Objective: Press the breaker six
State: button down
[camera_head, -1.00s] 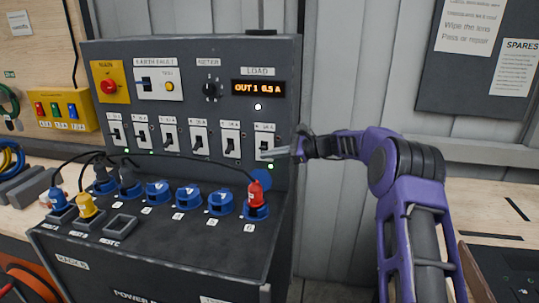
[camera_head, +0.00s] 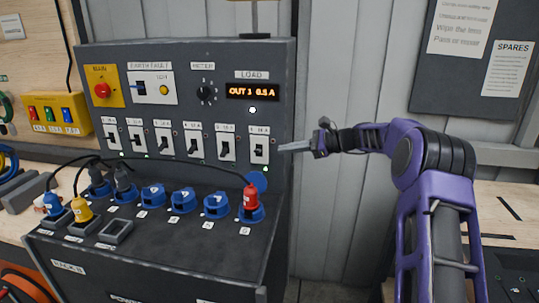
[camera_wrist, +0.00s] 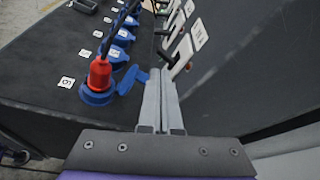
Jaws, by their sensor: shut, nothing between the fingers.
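Breaker six (camera_head: 259,145) is the rightmost white switch plate in the row on the dark grey panel, with a small dark lever. Its lever position is too small to tell for sure. My gripper (camera_head: 281,149) is shut and empty, its tips just right of the breaker plate and apparently apart from it. In the wrist view the shut fingers (camera_wrist: 160,82) point forward, with the nearest white breaker plate (camera_wrist: 179,50) just beyond and to their right. Contact cannot be told there. The display (camera_head: 252,92) is lit orange and reads OUT 1.
Several other breakers (camera_head: 194,144) line up to the left. Below are blue sockets (camera_head: 183,200), a red plug (camera_head: 250,197) in the socket marked 6, and black cables. A blue flap (camera_head: 257,181) stands under breaker six. Free room lies right of the panel.

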jog(key=f+v, duration=0.1)
jog(key=v, duration=0.8)
jog(key=shift+d, duration=0.35)
jog(key=shift+s+r, duration=0.1)
jog(key=shift+s, duration=0.05)
